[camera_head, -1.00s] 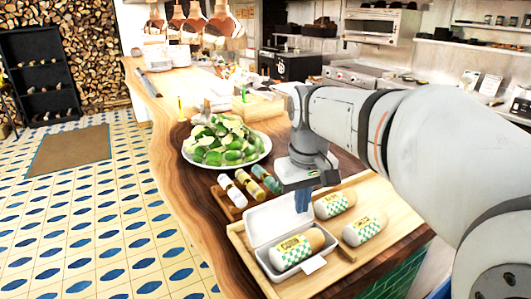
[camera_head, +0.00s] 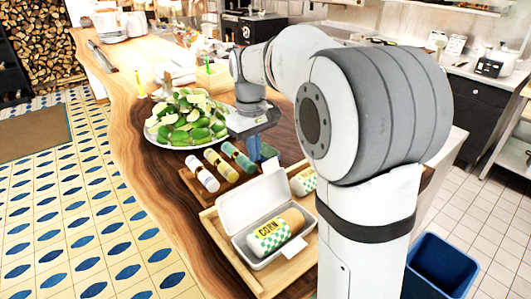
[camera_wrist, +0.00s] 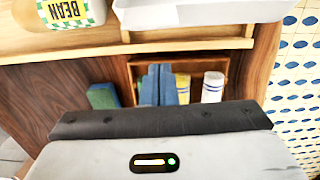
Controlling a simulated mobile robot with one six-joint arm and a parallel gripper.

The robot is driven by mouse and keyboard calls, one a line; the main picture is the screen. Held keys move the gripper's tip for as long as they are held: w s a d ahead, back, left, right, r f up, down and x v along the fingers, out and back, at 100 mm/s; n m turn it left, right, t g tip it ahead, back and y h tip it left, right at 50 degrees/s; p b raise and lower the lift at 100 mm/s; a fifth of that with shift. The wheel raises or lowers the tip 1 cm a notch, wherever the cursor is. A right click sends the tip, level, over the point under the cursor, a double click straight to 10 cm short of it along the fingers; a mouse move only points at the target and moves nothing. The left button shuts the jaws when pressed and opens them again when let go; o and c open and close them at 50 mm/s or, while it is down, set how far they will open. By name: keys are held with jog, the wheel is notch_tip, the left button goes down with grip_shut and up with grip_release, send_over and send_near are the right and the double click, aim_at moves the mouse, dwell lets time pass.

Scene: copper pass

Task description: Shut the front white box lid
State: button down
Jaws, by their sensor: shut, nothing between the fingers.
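The front white box (camera_head: 238,248) sits on a wooden tray with its lid (camera_head: 254,200) standing open on the far side. A wrapped item labelled corn (camera_head: 276,232) lies inside it. My gripper (camera_head: 254,150) points down just beyond the raised lid, apart from it, its blue fingers together and empty. In the wrist view the blue fingers (camera_wrist: 158,85) are side by side over the counter, and the back of the white lid (camera_wrist: 200,12) shows at the top edge.
A bean-labelled wrap (camera_wrist: 70,12) lies on the wooden tray (camera_head: 222,240), partly hidden by my arm in the head view.

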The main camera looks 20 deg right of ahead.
jog(key=shift+s+d+r+p, duration=0.15)
jog(key=shift+s+d, duration=0.1)
jog(key=shift+s, duration=0.3)
jog(key=shift+s+d+r+p, duration=0.15)
jog(key=shift+s+d, duration=0.15)
jog(key=shift+s, duration=0.3)
jog(key=shift+s+d+r+p, duration=0.15)
jog(key=shift+s+d, duration=0.1)
jog(key=shift+s, duration=0.3)
jog(key=shift+s, duration=0.1)
